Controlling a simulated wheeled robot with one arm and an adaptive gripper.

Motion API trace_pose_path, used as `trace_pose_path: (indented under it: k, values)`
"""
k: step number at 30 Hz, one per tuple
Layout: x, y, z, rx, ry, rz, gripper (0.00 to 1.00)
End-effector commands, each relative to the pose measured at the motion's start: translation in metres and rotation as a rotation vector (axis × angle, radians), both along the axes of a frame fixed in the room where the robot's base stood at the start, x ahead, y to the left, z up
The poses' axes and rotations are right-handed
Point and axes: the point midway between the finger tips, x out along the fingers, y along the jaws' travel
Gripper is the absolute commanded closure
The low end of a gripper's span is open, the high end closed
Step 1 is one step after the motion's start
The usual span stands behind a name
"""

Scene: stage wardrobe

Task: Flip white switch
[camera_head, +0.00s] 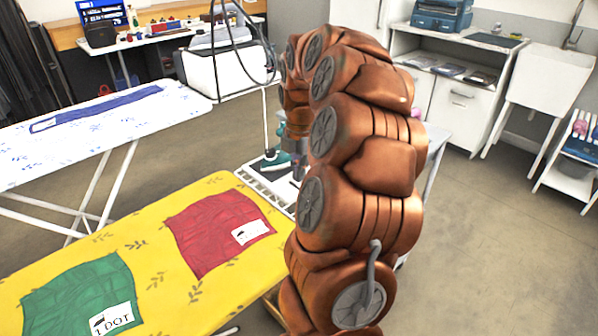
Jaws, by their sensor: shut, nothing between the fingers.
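I cannot make out a white switch in the head view. My copper-coloured arm bends over in the middle of the picture and hides much of what lies behind it. My gripper (297,173) is a small grey shape pointing down beside the arm, partly covered by it. It appears shut and empty. It is just right of a teal iron (274,161), which stands on a white slatted rest (262,190) at the far end of the yellow ironing board. I cannot tell whether gripper and iron touch.
The yellow ironing board (160,290) holds a red cloth (205,235) and a green cloth (75,295) with labels. A white patterned ironing board (90,150) stands left. A dark hose (213,50) hangs behind. Open floor (480,260) lies right, before a white cabinet (455,105).

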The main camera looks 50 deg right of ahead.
Motion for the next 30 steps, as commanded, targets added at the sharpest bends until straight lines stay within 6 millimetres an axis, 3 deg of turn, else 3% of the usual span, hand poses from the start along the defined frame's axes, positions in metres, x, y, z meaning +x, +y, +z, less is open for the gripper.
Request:
trace_pose_path:
  k: [5,21,30]
  values:
    - [0.0,0.0,0.019,-0.002,-0.003,0.001,1.0]
    - [-0.011,0.002,0.111,-0.003,-0.005,0.003,1.0]
    - [-0.016,0.003,0.136,-0.001,-0.002,0.004,1.0]
